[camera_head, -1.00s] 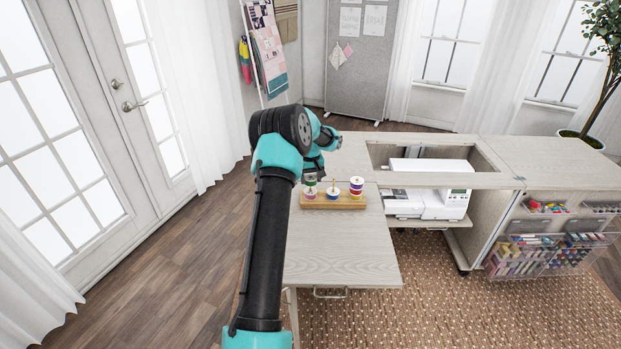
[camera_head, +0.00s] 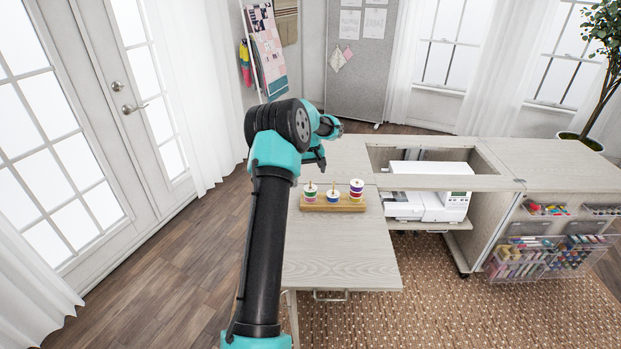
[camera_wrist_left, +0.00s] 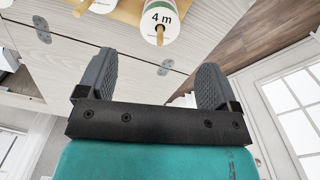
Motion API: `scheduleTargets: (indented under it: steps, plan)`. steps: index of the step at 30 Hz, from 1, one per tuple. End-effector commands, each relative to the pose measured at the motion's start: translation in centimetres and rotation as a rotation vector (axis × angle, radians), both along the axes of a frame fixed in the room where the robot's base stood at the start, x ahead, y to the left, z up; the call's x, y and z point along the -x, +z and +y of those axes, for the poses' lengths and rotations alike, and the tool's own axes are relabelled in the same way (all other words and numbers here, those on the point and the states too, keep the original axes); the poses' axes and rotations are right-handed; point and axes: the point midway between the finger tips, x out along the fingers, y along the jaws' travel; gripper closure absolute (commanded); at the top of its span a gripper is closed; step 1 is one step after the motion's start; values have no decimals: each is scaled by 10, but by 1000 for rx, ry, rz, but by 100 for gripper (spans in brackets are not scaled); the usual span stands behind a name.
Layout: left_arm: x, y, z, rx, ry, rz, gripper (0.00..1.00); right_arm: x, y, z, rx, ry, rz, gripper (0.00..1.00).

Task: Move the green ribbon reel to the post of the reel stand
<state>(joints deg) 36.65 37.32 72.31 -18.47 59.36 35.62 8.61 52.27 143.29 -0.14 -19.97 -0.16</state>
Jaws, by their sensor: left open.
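The wooden reel stand (camera_head: 345,207) sits on the lowered leaf of the cabinet. The green ribbon reel (camera_head: 311,192) is around the stand's left post, above a pink-purple reel (camera_head: 310,198). In the left wrist view a green-edged reel (camera_wrist_left: 161,20) with a "4 m" label has the post through its centre. My left gripper (camera_head: 321,161) is behind and above the left post, apart from the reel. In the left wrist view my left gripper (camera_wrist_left: 155,76) is open, with nothing between its fingers. My right gripper is not in view.
A blue reel (camera_head: 333,196) is on the middle post and a multicoloured stack (camera_head: 356,188) on the right post. A white sewing machine (camera_head: 430,203) stands to the right in the cabinet. The front of the table leaf (camera_head: 340,255) is clear.

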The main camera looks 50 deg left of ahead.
Motion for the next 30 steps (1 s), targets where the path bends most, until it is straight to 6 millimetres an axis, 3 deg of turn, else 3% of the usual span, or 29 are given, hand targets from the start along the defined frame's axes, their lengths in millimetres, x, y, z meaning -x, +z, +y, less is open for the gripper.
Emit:
scheduleTargets:
  steps: [12,18,30]
  plan:
    - [0,83,0,-2,1,-2,15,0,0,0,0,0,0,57]
    - [0,112,0,0,0,-1,15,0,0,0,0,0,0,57]
    - [0,122,0,0,0,0,15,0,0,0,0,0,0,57]
